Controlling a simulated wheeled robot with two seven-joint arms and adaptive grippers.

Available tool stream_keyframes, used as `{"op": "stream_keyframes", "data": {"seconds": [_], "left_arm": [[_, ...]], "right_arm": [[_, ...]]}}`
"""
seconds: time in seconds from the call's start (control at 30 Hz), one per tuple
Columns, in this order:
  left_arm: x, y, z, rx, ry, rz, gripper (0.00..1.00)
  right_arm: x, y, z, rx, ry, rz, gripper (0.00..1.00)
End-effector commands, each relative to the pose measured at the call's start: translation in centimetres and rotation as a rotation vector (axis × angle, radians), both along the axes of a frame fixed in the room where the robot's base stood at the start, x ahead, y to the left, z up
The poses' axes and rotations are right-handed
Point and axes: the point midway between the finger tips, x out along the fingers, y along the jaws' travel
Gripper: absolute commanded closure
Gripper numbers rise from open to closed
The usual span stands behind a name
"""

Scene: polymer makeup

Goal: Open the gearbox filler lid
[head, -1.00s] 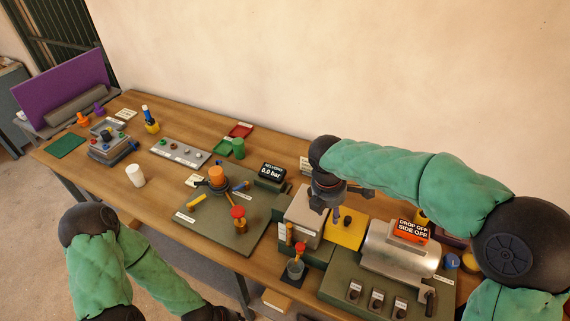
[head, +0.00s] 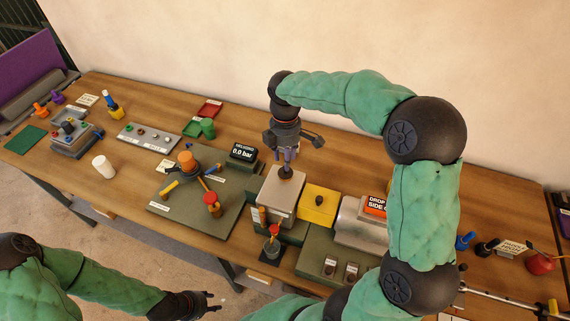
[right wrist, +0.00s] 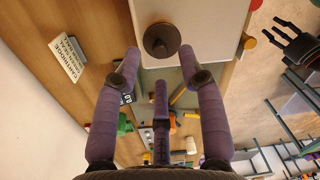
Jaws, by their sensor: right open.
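A pale grey box (head: 280,196) stands on the bench with a dark round knob (head: 285,172) on top, which looks like the filler lid. In the right wrist view the knob (right wrist: 161,40) sits flat on the box's top (right wrist: 195,20). My right gripper (head: 287,158) points down just above the knob, open and empty. In the right wrist view its purple fingers (right wrist: 163,75) are spread, with the knob beyond their tips; contact cannot be told. My left gripper (head: 210,301) is open and empty, low in front of the bench.
A yellow box (head: 325,211) with a black knob stands right of the grey box. A plate with an orange-topped valve (head: 186,162) is left, and a pressure display (head: 243,152) behind. My right arm hides part of the metal cylinder.

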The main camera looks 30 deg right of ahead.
Motion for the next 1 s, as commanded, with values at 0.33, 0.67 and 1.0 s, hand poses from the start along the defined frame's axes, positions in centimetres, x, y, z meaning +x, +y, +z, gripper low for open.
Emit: {"op": "stream_keyframes", "data": {"seconds": [0.33,0.67,1.0], "left_arm": [[0.0,0.0,-0.4,0.000,0.000,0.000,0.60],[0.0,0.0,-0.4,0.000,-0.001,0.000,0.60],[0.0,0.0,-0.5,0.000,-0.001,0.000,0.60]], "right_arm": [[-0.2,0.0,-3.2,0.000,-0.001,0.000,0.59],[-0.2,0.1,-3.3,-0.001,-0.002,0.001,0.71],[-0.2,0.1,-3.3,-0.002,-0.003,0.001,1.00]]}}
